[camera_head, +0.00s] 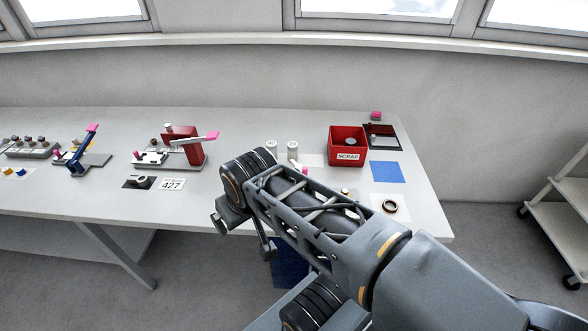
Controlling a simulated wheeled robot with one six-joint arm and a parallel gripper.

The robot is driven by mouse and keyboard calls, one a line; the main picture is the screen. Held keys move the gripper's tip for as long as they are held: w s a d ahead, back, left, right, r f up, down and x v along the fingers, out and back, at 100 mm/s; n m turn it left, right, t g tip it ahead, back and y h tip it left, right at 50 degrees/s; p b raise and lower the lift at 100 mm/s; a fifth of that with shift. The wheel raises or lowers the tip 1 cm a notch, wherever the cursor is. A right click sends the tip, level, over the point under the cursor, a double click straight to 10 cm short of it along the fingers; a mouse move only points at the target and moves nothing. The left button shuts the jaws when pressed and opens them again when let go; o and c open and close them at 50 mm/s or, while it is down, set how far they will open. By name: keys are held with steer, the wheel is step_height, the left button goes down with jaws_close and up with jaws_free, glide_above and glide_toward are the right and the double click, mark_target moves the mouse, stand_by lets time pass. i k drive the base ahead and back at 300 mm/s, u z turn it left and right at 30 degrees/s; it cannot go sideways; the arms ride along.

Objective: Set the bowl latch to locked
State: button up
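I cannot make out a bowl or a bowl latch for certain; part of the bench behind my arm is hidden. My gripper (244,237) hangs at the bench's front edge, left of centre. Its two fingers look spread apart, with nothing visible between them. A red fixture (194,146) with a pink-tipped lever (209,137) stands on the bench beyond and left of my gripper. A blue lever (84,151) with a pink tip stands tilted up on a grey base farther left. I cannot tell whether either belongs to the latch.
The long white bench (80,200) runs along a wall under windows. A red SCRAP bin (347,146), a dark red-edged tray (383,139), a blue mat (388,172) and a dark ring (390,206) are at right. Two pale cylinders (292,150) stand behind my wrist. A white shelf cart (562,215) is far right.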

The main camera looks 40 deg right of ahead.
mark_target(304, 170)
steer(key=z, duration=0.05)
steer(key=k, duration=0.5)
steer(key=z, duration=0.95)
steer(key=i, duration=0.6)
steer(key=u, duration=0.5)
